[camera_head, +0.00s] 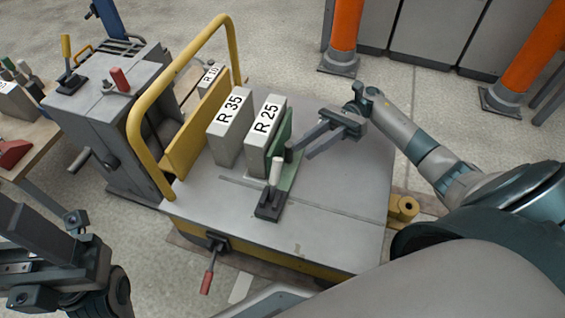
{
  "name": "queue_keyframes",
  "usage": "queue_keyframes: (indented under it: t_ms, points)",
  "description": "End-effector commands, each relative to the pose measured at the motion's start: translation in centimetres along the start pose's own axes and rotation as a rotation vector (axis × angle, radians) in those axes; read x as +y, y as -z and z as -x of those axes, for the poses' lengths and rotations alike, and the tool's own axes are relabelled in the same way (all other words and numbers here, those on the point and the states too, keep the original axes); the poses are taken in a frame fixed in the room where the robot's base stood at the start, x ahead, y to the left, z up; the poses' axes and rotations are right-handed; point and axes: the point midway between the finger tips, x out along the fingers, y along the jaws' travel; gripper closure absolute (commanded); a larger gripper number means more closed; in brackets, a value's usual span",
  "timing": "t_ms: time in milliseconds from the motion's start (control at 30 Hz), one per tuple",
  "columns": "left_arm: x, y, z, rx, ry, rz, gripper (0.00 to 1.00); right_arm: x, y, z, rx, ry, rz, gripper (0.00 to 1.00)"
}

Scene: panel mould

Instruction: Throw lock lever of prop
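A lever with a white handle (277,171) stands upright from a dark base (268,207) on the grey table top. Behind it a green bracket (284,146), which may be the prop, stands against the block marked R 25 (264,125). My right gripper (299,146) reaches in from the right, over the table beside the bracket. Its two fingers are apart with nothing seen between them. The white handle is a little in front of and left of the fingertips. My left gripper (62,232) is at the lower left, off the table; its fingers are hard to make out.
A block marked R 35 (230,124) stands beside a yellow plate (197,128) and a yellow hoop rail (150,166). A red-handled lever (207,281) hangs at the table's front edge. A grey machine (105,120) stands left. The table's right part is clear.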

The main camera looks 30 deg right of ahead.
Motion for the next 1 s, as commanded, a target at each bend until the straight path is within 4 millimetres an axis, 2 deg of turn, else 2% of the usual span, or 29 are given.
queue_keyframes:
  t_ms: [100,300,500,700,967,1000]
  points:
    - [0.0,0.0,0.1,-0.005,0.000,-0.001,0.42,0.1,0.1,-2.3,-0.002,-0.003,0.000,0.74]
    - [0.0,-0.1,0.3,-0.011,0.000,-0.001,0.42,0.1,0.1,-5.8,-0.001,-0.003,0.001,0.74]
    - [0.0,-0.2,0.3,-0.013,0.000,0.000,0.42,0.0,0.0,-8.0,-0.001,-0.002,0.000,0.74]
    - [0.0,-0.2,0.1,-0.006,-0.003,0.001,0.42,0.0,0.0,-8.8,-0.001,0.000,-0.001,0.74]
    - [0.0,-0.1,0.0,-0.003,-0.003,0.002,0.42,0.0,0.0,-8.8,-0.001,0.000,-0.001,0.74]
    - [0.0,-0.1,0.0,-0.003,-0.003,0.002,0.42,0.0,0.0,-8.8,-0.001,0.000,-0.001,0.83]
